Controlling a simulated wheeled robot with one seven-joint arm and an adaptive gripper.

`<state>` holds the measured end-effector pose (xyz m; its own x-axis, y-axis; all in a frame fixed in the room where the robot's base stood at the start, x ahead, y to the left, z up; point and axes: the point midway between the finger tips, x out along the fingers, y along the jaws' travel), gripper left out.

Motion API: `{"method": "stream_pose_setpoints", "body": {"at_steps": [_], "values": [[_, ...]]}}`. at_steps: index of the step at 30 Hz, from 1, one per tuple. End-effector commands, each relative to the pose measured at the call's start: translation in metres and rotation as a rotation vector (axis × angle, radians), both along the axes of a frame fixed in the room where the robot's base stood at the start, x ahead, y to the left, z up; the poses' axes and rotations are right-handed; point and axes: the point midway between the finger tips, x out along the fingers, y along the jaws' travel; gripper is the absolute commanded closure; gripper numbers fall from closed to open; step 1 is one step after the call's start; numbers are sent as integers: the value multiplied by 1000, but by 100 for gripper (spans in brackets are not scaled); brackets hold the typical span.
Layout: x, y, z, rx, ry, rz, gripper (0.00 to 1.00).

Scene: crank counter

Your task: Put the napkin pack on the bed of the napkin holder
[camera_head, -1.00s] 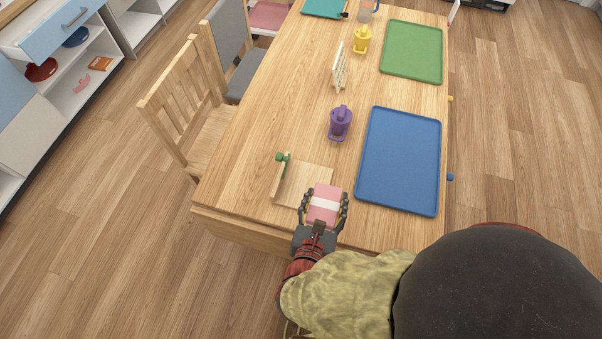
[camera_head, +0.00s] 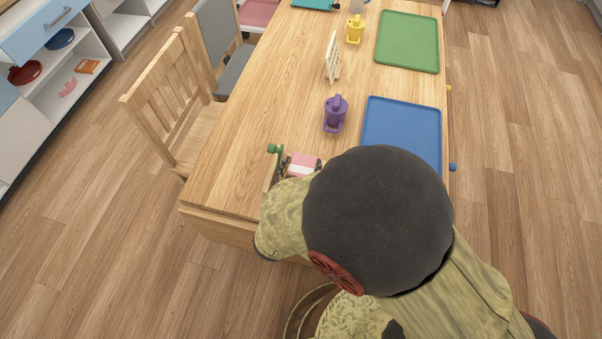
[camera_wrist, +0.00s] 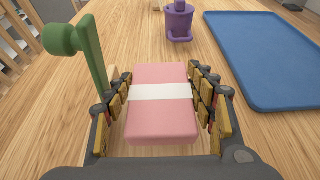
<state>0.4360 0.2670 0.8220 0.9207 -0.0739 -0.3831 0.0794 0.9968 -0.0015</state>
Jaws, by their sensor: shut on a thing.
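The napkin pack (camera_wrist: 161,117), pink with a white band, is between the fingers of my gripper (camera_wrist: 162,98) in the wrist view. My gripper is shut on its two sides. In the head view the pack (camera_head: 303,165) shows only in part, behind my arm, over the napkin holder's area. The napkin holder's green arm with a round knob (camera_wrist: 86,50) stands just left of my gripper; it also shows in the head view (camera_head: 275,149). The holder's wooden bed is mostly hidden by my arm, and I cannot tell whether the pack touches it.
A purple mug-like item (camera_head: 335,113) stands behind the holder, and a blue tray (camera_head: 402,128) lies to the right. A yellow item (camera_head: 355,29), a white rack (camera_head: 333,58) and a green tray (camera_head: 408,41) are farther back. A wooden chair (camera_head: 170,100) stands at the left edge.

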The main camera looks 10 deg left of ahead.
Motion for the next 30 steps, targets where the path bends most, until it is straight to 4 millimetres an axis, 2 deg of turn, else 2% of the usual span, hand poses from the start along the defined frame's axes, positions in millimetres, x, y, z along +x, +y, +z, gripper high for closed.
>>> {"method": "stream_pose_setpoints", "body": {"at_steps": [8,21,22,26,30], "values": [[4,2,-37,-2,1,0,70],[4,2,-41,0,1,-1,70],[4,2,-41,0,1,-1,44],[4,2,-40,0,1,-1,37],[4,2,-40,-1,1,-1,37]]}}
